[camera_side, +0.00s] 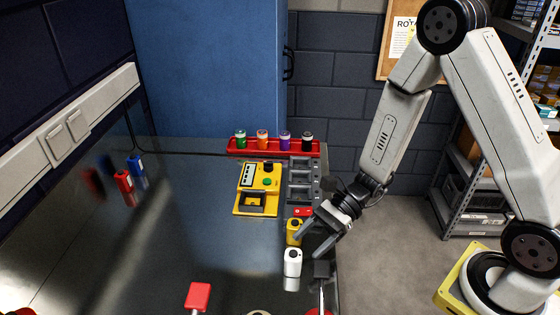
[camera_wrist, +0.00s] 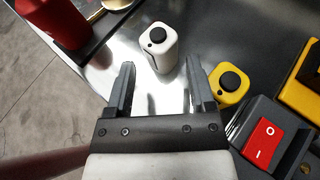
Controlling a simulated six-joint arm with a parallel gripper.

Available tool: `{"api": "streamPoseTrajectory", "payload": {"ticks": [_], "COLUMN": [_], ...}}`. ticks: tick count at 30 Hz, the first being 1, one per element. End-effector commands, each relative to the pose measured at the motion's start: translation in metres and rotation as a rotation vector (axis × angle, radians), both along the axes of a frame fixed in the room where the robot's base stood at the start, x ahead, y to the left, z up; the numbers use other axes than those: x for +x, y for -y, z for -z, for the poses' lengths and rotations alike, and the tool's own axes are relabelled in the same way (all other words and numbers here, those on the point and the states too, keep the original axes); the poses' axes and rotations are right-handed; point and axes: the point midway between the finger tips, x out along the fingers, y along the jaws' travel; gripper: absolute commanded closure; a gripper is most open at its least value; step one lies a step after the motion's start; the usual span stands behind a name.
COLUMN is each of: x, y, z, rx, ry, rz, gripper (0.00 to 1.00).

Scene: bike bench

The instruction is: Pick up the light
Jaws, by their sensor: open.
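Either could be the light; I cannot tell which. In the wrist view the white block (camera_wrist: 158,48) lies just beyond my gripper (camera_wrist: 160,75), roughly in line with the gap between the fingers. The yellow block (camera_wrist: 228,88) is to the right, outside the right finger. In the side view my gripper (camera_side: 313,246) is open and empty, above and right of the blocks.
A red rack (camera_side: 236,152) with several coloured bottles is at the back. A yellow device (camera_side: 241,209), a grey tray strip (camera_side: 291,180) and a red switch (camera_wrist: 268,140) are near the yellow block. The bench middle (camera_side: 190,235) is clear.

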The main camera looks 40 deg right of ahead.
Motion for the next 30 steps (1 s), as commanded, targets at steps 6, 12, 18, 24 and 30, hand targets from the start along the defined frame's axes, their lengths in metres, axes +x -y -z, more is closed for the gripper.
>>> {"api": "streamPoseTrajectory", "payload": {"ticks": [6, 12, 18, 24, 30], "x": [0.000, 0.001, 0.002, 0.002, 0.003], "y": [-0.005, -0.021, -0.040, -0.048, -0.048], "z": [0.002, 0.009, 0.016, 0.020, 0.020], "rx": [0.000, 0.000, 0.000, 0.000, 0.000], "ry": [0.000, -0.002, -0.001, -0.001, 0.000], "rz": [-0.002, -0.005, -0.004, -0.002, -0.001], "gripper": [0.30, 0.30, 0.30, 0.30, 0.30]}}
